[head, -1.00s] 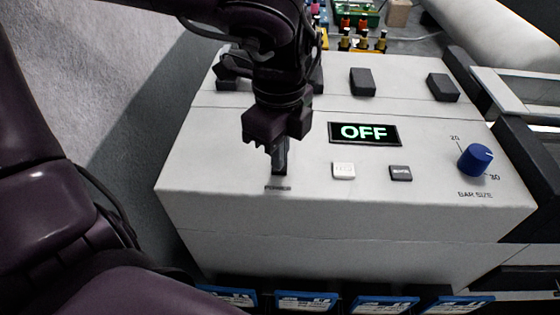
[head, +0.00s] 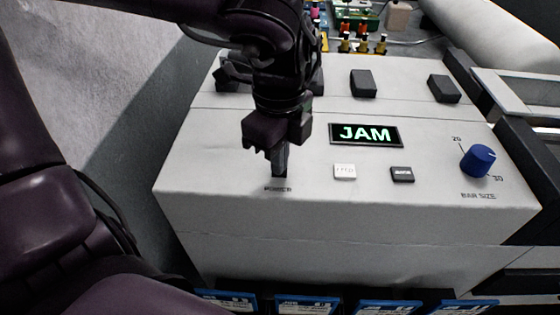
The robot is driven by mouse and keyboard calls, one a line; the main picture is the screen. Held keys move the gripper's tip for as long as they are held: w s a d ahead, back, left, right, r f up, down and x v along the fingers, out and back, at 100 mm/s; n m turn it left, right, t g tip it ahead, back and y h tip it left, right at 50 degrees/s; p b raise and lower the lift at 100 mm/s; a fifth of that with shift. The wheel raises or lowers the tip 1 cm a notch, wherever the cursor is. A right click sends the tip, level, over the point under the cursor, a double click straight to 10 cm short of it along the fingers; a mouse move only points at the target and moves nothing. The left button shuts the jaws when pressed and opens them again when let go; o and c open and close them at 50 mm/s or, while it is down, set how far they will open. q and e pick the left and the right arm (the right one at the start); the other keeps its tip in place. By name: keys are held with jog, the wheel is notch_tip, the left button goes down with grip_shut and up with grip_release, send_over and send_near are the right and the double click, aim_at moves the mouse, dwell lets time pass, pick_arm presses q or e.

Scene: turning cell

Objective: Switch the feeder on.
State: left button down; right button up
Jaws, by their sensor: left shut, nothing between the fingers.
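The feeder (head: 250,225) is a light grey box with a sloped top panel. Its black display (head: 365,134) reads "JAM" in green letters. My left gripper (head: 280,172) is shut and empty, pointing down at the panel just above the "POWER" label (head: 278,189). The power control itself is hidden behind the fingers. I cannot tell whether the fingertips touch it. My right gripper is not in view.
Right of my gripper on the panel are a white button (head: 344,172), a dark button (head: 402,174) and a blue bar size knob (head: 477,160). Black blocks (head: 363,83) stand behind the display. Blue-labelled bins (head: 306,305) line the front below.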

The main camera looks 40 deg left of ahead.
pick_arm(q)
notch_tip(320, 180, up, 7)
jog(key=p, duration=0.4)
jog(key=shift+f, duration=0.15)
dwell(0.5)
